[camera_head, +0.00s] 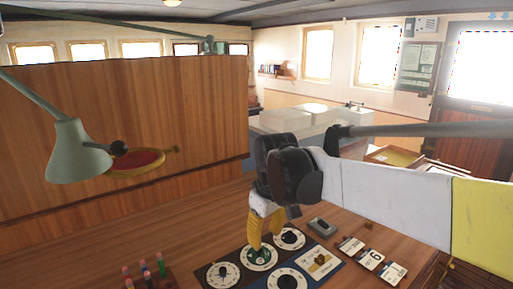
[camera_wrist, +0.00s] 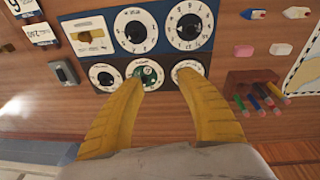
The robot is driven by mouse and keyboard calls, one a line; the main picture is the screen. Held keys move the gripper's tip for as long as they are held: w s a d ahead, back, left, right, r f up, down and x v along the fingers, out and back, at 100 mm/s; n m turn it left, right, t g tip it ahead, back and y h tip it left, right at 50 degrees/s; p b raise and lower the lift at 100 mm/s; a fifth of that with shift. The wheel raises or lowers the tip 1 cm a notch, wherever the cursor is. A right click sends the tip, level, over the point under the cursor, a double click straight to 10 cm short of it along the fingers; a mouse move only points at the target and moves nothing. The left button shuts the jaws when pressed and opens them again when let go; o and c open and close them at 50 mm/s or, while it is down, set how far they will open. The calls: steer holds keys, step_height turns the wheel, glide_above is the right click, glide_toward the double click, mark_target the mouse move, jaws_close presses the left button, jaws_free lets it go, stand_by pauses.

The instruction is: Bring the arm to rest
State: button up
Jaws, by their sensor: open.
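My gripper (camera_wrist: 163,88) has two yellow fingers and is open, with a clear gap between the tips in the wrist view. Nothing is between the fingers. In the head view my gripper (camera_head: 264,240) points down over the dial panel (camera_head: 237,257), at the end of my arm, which reaches in from the right. The fingertips lie over the row with the green-centred dial (camera_wrist: 148,75); I cannot tell whether they touch the panel.
A pen holder (camera_head: 147,280) stands left of the panel. A grey box (camera_head: 322,227) and number cards (camera_head: 371,256) lie to the right. A green lamp (camera_head: 80,150) hangs before a tall wooden partition (camera_head: 200,115). Erasers (camera_wrist: 243,51) lie beside the panel in the wrist view.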

steer(key=s+d+f+m+t+b, duration=0.1)
steer(key=s+d+f+m+t, duration=0.1)
steer(key=s+d, duration=0.6)
steer(key=s+d+f+m+t+b, duration=0.2)
steer(key=s+d+m, duration=0.4)
steer(key=s+d, duration=0.3)
step_height(320, 180, down, 3)
steer(key=shift+s+r+m+t+h, duration=0.15)
steer(key=shift+s+m+t+h, duration=0.25)
steer(key=shift+s, duration=0.8)
